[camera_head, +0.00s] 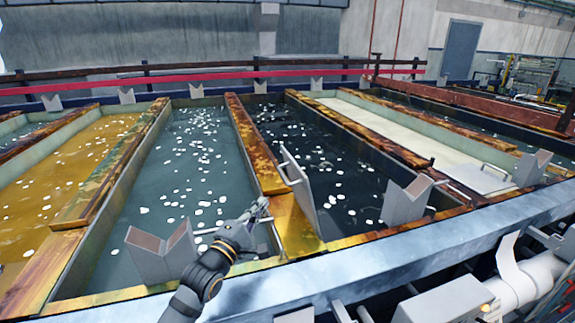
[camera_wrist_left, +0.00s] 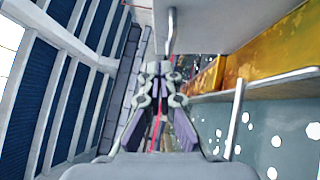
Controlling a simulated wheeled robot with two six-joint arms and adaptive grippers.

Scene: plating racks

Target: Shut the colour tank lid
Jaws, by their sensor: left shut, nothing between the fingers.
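A grey lid panel (camera_head: 300,190) stands open, steeply tilted, on the stained yellow divider beside a dark tank (camera_head: 335,150) with pale flecks on its liquid. A bar handle shows on its left face. My left gripper (camera_head: 264,205) is shut and empty, just left of the panel's lower part. In the left wrist view the gripper (camera_wrist_left: 161,75) points towards a grey panel (camera_wrist_left: 225,22) with a bar handle (camera_wrist_left: 171,28). Whether the fingertips touch it I cannot tell. My right gripper is not in view.
Grey V-shaped supports (camera_head: 162,255) stand along the front rim, with another to the right (camera_head: 405,202). A flat lid with a handle (camera_head: 483,179) lies on the pale tank. A blue-grey rail (camera_head: 400,248) runs along the front. Open liquid lies on both sides of the divider (camera_head: 293,222).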

